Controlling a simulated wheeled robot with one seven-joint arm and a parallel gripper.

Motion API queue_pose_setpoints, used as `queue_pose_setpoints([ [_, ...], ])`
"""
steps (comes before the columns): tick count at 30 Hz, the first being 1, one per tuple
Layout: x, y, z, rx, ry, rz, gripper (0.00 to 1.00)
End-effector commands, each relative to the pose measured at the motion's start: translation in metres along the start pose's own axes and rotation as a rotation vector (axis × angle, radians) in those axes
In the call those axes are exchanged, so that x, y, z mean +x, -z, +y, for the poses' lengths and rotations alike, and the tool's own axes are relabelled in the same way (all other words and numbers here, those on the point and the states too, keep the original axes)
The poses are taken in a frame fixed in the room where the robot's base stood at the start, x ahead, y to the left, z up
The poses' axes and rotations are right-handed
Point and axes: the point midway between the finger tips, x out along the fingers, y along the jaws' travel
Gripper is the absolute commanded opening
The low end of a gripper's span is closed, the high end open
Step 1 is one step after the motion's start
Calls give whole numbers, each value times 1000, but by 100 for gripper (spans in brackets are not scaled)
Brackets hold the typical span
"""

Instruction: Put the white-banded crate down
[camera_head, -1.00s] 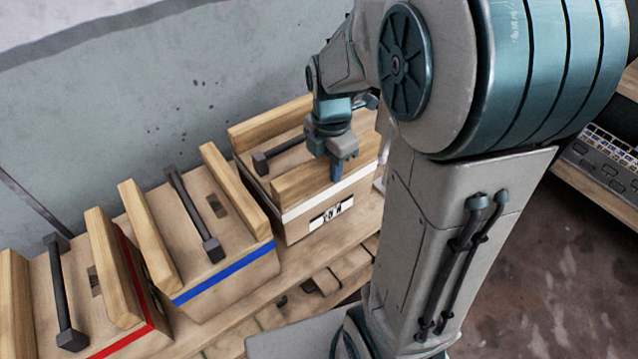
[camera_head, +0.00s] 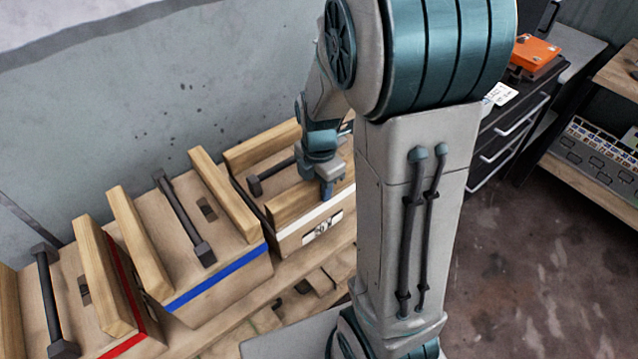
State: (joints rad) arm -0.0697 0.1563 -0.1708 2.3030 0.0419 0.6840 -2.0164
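The white-banded crate (camera_head: 292,236) is a wooden box with two raised wooden side rails, a dark bar handle (camera_head: 270,177) and a white band with a black-and-white label (camera_head: 322,228). It is upright over the wooden bench, right of the blue-banded crate. I cannot tell whether its bottom touches the bench. My gripper (camera_head: 326,186) is above this crate at the right part of its handle, pointing down. The fingers' closing on the handle is partly hidden, but crate and gripper have moved together, so it appears shut on it.
The blue-banded crate (camera_head: 222,277) stands close on the left, with the red-banded crate (camera_head: 125,345) beyond it. The wooden bench (camera_head: 290,272) shows in front. The grey wall (camera_head: 100,110) is behind. A dark drawer cabinet (camera_head: 500,135) and a shelf are at right.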

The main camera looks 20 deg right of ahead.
Motion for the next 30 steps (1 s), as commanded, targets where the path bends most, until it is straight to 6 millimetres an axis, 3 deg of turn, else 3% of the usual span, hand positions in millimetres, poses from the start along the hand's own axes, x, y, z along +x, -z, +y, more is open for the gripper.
queue_pose_setpoints([
  [14,-8,0,1,0,-3,-1,53],
  [30,-110,0,1,1,-3,-1,53],
])
